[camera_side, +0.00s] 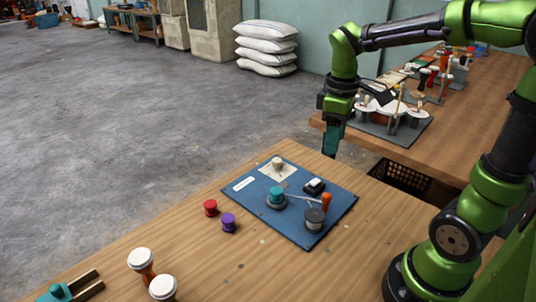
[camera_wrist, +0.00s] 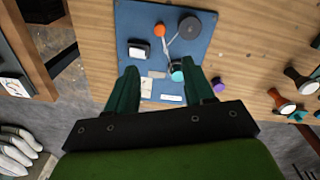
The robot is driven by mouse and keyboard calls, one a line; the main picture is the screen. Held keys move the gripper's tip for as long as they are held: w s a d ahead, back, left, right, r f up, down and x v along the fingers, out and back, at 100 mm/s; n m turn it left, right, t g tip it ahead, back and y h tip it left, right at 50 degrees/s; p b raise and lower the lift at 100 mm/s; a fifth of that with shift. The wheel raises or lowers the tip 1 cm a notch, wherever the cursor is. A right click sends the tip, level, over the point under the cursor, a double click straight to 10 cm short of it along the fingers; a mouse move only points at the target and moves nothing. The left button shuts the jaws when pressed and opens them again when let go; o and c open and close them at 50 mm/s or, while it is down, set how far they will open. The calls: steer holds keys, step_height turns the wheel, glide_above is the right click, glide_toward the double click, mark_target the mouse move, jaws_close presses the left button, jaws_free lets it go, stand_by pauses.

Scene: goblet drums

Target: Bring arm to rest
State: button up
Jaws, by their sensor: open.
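My green arm holds my gripper (camera_side: 331,138) raised past the far edge of the front wooden table, beside the second table. Its teal fingers (camera_wrist: 158,85) are spread apart and nothing shows held between them in the wrist view. A blue board (camera_side: 253,197) lies flat on the front table, apart from the gripper. On it are a teal piece (camera_side: 276,195) on a dark round base, a dark grey spool (camera_side: 315,218), an orange piece (camera_side: 326,201), a black-and-white block (camera_side: 314,186) and a cream piece (camera_side: 278,162) on a pale card.
A red spool (camera_side: 210,208) and purple spool (camera_side: 228,222) stand left of the board. Goblet drums (camera_side: 140,260) stand near the front. The second table (camera_side: 460,130) carries several drum parts close to my arm. A black crate (camera_side: 400,177) sits between the tables.

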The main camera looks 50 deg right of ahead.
steer(key=s+a+r+m+t+y, duration=0.2)
steer(key=s+a+m+t, duration=0.3)
steer(key=a+m+t, duration=0.2)
steer(key=shift+s+a+r+m, duration=0.3)
steer(key=shift+s+a, duration=0.05)
steer(key=shift+a, duration=0.7)
